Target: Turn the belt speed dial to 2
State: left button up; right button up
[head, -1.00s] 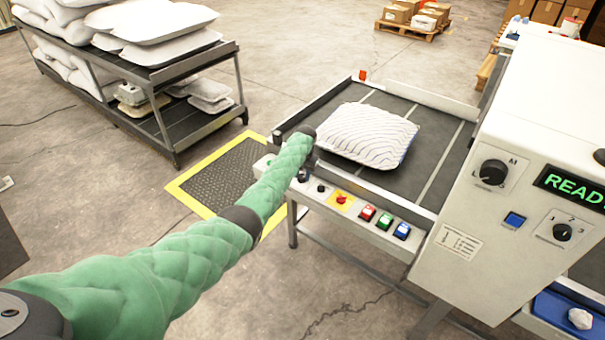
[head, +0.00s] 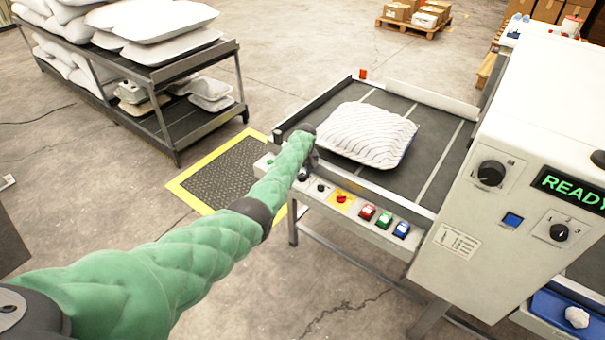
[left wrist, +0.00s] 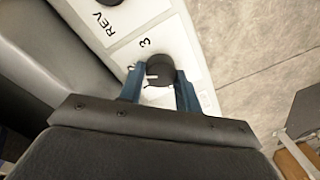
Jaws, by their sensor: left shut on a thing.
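The belt speed dial (left wrist: 160,70) is a black round knob on a white plate in the left wrist view. A printed 3 shows beside it; its other numbers are mostly hidden, so I cannot read its setting. My left gripper (left wrist: 160,92) has its two blue fingers on either side of the knob and is shut on it. In the head view my left gripper (head: 310,158) is at the left end of the conveyor's front control panel (head: 381,231), largely hidden by my green-sleeved arm. My right gripper is not in view.
A REV label and another black knob (left wrist: 108,3) are close by. The panel also has a red emergency button (head: 341,198) and red, green and blue buttons. A striped pillow (head: 368,134) lies on the belt. The white machine (head: 480,225) at right displays READY.

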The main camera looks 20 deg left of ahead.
aim_at(304, 175)
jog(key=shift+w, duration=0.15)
pick_arm(q)
jog(key=o, duration=1)
jog(key=shift+c, duration=0.2)
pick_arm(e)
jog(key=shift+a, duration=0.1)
pick_arm(q)
jog(key=shift+r, duration=0.15)
jog(key=shift+r, duration=0.35)
jog(key=r+b, duration=0.1)
jog(key=r, duration=0.4)
jog(key=shift+w+d+r+b, duration=0.1)
jog(key=shift+d+r+b, duration=0.1)
jog(key=shift+r+b, duration=0.15)
jog(key=shift+r, duration=0.55)
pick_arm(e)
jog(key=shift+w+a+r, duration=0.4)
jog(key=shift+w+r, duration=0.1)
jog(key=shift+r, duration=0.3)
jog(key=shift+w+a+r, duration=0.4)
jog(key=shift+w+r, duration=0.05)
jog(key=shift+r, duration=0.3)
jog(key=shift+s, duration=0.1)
